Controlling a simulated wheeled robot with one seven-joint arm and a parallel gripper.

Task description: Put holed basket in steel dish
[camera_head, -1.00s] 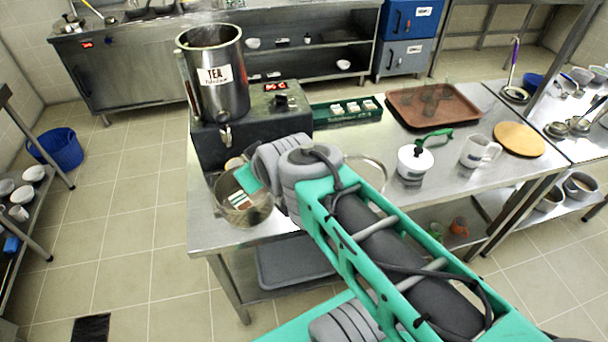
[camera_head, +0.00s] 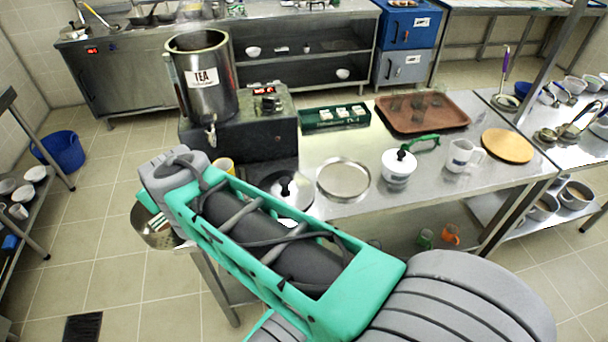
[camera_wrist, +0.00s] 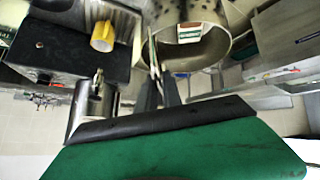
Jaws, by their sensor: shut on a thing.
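The holed basket (camera_head: 152,237) is a steel bowl with small holes. It hangs past the left end of the steel table in the head view, and its perforated wall (camera_wrist: 236,20) fills the upper middle of the wrist view. My gripper (camera_wrist: 156,72) is shut on its rim; in the head view my arm mostly hides the fingers. A small striped piece in red, white and green shows inside the basket. The steel dish (camera_head: 343,180), shallow, round and seemingly empty, lies on the table, to the right of the basket and apart from it.
A tea urn (camera_head: 207,92) stands at the back left on a dark box (camera_head: 240,140). A yellow cup (camera_wrist: 103,36) is beside it. A steel lid (camera_head: 292,193) lies left of the dish; a white pot (camera_head: 398,168) and a mug (camera_head: 463,156) stand to its right.

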